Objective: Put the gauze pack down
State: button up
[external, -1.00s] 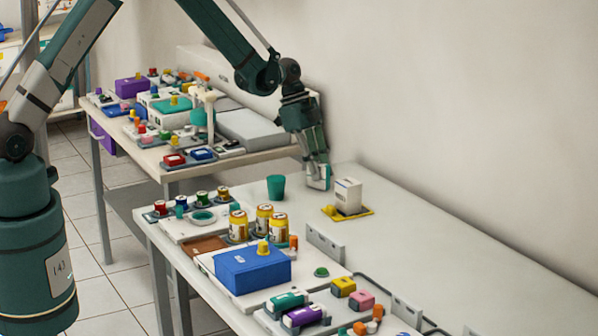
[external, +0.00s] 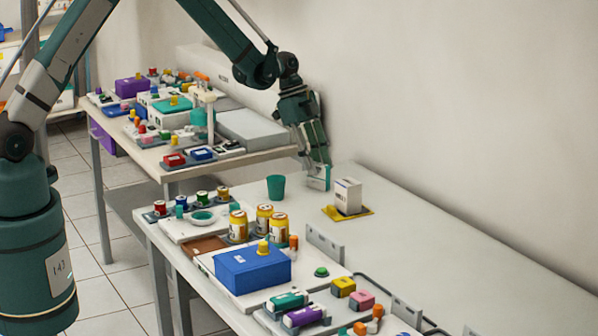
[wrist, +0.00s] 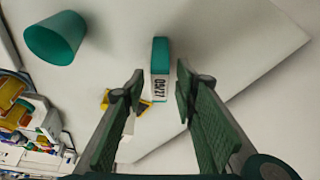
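The gauze pack, a small white block with a teal end (wrist: 160,68), stands on the white table in the wrist view, with "05/27" printed on its side. In the external view the pack (external: 318,184) shows just under my gripper (external: 317,164), near the wall at the table's far end. In the wrist view my gripper (wrist: 161,70) is open. Its two fingers are on either side of the pack's line, with a gap on both sides. The pack's far side is hidden.
A white box (external: 347,194) sits on a yellow tray (external: 331,212) right of the pack. A teal cup (external: 276,188) stands to the left. Yellow-labelled jars (external: 264,217) and a blue box (external: 252,270) are nearer. The table right of the tray is clear.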

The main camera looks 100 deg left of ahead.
jog(key=v, duration=1)
jog(key=shift+s, duration=0.1)
dwell(0.7)
jog(key=d+r+n+y, duration=0.1)
jog(key=d+r, duration=0.5)
jog(key=d, duration=0.6)
jog(key=w+d+r, duration=0.1)
jog(key=d+r, duration=0.6)
jog(key=d, duration=0.4)
jog(key=d+r+n+y, duration=0.1)
jog(key=d+r, duration=0.5)
jog(key=d, duration=0.6)
jog(key=s+d+r+n+t, duration=0.15)
jog(key=s+d, duration=0.25)
jog(key=d, duration=0.4)
jog(key=s+d+r, duration=0.3)
jog(key=s+d, duration=0.1)
jog(key=d, duration=0.4)
jog(key=s+d+f+t, duration=0.1)
jog(key=s+d+f, duration=0.1)
jog(key=s+d, duration=1)
jog(key=shift+s+d+f+n+t, duration=0.25)
jog(key=shift+d+n+t, duration=0.1)
jog(key=shift+n, duration=0.1)
